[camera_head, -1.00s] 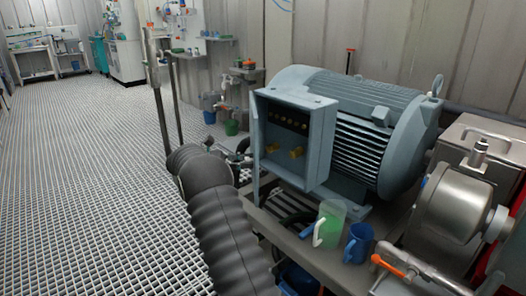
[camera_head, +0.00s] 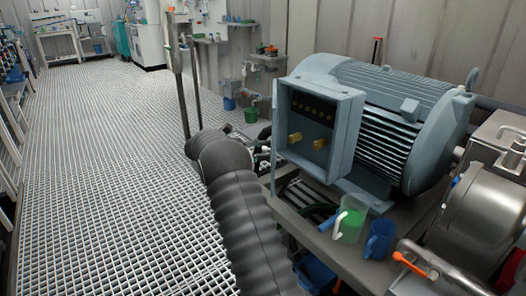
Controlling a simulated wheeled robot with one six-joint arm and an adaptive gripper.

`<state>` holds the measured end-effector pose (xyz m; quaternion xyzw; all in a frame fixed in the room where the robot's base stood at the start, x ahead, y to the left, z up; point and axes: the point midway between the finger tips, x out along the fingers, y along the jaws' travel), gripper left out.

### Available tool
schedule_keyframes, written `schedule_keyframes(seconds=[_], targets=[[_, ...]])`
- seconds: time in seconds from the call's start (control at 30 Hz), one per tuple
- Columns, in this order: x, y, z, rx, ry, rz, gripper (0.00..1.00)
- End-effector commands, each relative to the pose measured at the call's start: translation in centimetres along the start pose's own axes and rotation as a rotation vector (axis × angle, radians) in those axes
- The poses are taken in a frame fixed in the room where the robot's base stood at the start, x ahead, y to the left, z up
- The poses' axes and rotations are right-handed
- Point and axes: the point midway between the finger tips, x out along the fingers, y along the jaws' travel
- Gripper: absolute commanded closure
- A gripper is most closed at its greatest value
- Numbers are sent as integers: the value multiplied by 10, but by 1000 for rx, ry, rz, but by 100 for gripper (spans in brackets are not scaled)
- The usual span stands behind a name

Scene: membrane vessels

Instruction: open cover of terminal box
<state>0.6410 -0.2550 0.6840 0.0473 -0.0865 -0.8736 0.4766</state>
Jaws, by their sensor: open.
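The terminal box (camera_head: 343,132) is a blue-grey square housing on the side of the large motor (camera_head: 405,115). Its front faces me, and a row of dark terminals and two brass fittings show inside. A thin upright grey panel (camera_head: 274,150) stands at the box's left edge, seen almost edge-on; it looks like the cover, swung out from the front. My gripper (camera_head: 263,158) is at the far end of my dark sleeved arm, just left of and below the box. It is open, small and mostly hidden by the arm; I cannot tell whether it touches the panel.
A bench (camera_head: 325,238) under the motor holds a clear jug with green contents (camera_head: 350,220) and a blue mug (camera_head: 379,240). A steel pump (camera_head: 478,215) with an orange-handled valve (camera_head: 410,264) stands at the right. The grated floor (camera_head: 110,180) at left is clear.

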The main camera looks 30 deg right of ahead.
Motion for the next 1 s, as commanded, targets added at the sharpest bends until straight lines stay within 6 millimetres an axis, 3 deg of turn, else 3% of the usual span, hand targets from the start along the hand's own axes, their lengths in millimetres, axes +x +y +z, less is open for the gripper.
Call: schedule_keyframes(seconds=[0.23,0.7,1.0], targets=[[0,3,15,1,1,-1,46],[1,18,88,1,3,4,46],[1,20,98,0,4,7,46]])
